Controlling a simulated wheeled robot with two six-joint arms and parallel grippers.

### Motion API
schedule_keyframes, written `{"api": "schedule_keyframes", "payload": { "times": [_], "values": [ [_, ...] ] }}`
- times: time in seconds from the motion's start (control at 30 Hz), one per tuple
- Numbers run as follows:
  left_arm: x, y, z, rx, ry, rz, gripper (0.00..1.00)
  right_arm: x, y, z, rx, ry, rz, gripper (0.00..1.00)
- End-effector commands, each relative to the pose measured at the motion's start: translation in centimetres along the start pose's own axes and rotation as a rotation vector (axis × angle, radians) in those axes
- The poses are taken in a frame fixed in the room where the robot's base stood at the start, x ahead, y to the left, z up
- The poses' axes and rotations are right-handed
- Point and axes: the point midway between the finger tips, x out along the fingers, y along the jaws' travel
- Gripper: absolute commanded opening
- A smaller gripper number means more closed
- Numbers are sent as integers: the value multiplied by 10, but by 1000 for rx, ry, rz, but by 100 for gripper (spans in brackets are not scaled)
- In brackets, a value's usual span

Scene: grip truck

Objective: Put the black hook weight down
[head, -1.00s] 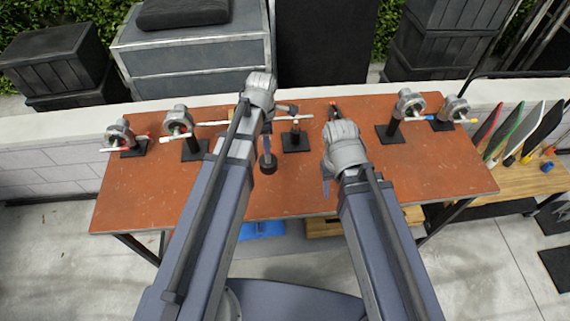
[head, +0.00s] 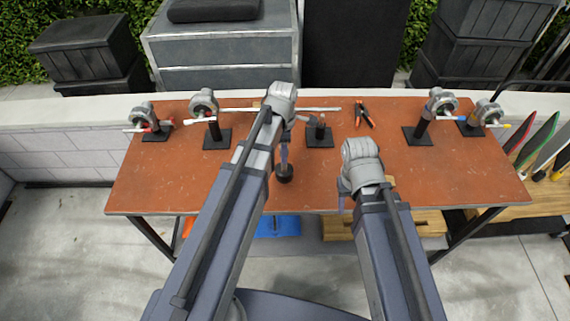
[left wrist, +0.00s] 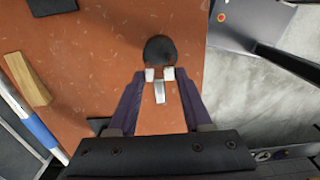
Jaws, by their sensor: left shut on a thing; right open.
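The black hook weight (head: 284,173) is in the head view at the middle of the orange-brown table (head: 180,185), below my left gripper (head: 284,150). In the left wrist view the weight (left wrist: 159,49) is a dark round shape just beyond the fingertips. My left gripper (left wrist: 160,75) is shut on its pale metal upper part. I cannot tell whether its base touches the table. My right gripper (head: 343,200) is open above the table's front edge, with its fingers mostly hidden by the wrist.
Clamps on black stands (head: 217,138) line the table's left and right, and a small black stand (head: 319,135) is just right of my left gripper. Orange-handled pliers (head: 365,115) and a long pale rod (head: 290,109) lie at the back. The table's front left is clear.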

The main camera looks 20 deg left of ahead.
Motion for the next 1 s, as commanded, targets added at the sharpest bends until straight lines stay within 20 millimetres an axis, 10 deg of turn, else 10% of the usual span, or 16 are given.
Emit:
{"api": "schedule_keyframes", "payload": {
  "times": [1.0],
  "values": [
    [44,0,0,0,0,0,0,44,-4,-3,1,0,0,50]
  ]
}}
